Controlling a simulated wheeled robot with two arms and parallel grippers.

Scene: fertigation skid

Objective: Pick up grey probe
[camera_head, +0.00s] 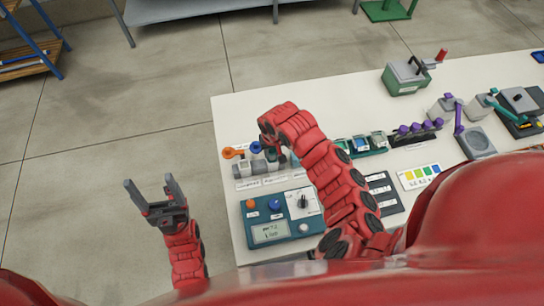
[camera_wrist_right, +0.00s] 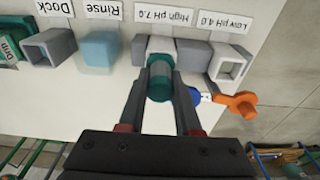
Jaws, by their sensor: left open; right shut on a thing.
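My right gripper (camera_wrist_right: 159,82) is shut on a short cylinder (camera_wrist_right: 159,71) with teal ends and a greyish middle. I cannot tell for sure that this is the grey probe. It is over or at the holder labelled High pH 7.0 (camera_wrist_right: 188,55); I cannot tell whether it stands in it. The Low pH 4.0 holder (camera_wrist_right: 228,64) is a hollow square socket beside it. The blue-grey Rinse block (camera_wrist_right: 100,49) and hollow grey Dock (camera_wrist_right: 50,46) are on the other side. My left gripper (camera_head: 153,188) is open and empty, off the table's left side.
An orange cap (camera_head: 232,152) and a blue cap (camera_head: 256,147) sit by the holders. A blue meter box (camera_head: 270,231) with knobs lies in front. Purple-capped vials (camera_head: 415,129) and a green box (camera_head: 406,78) are further right. The table's back left is clear.

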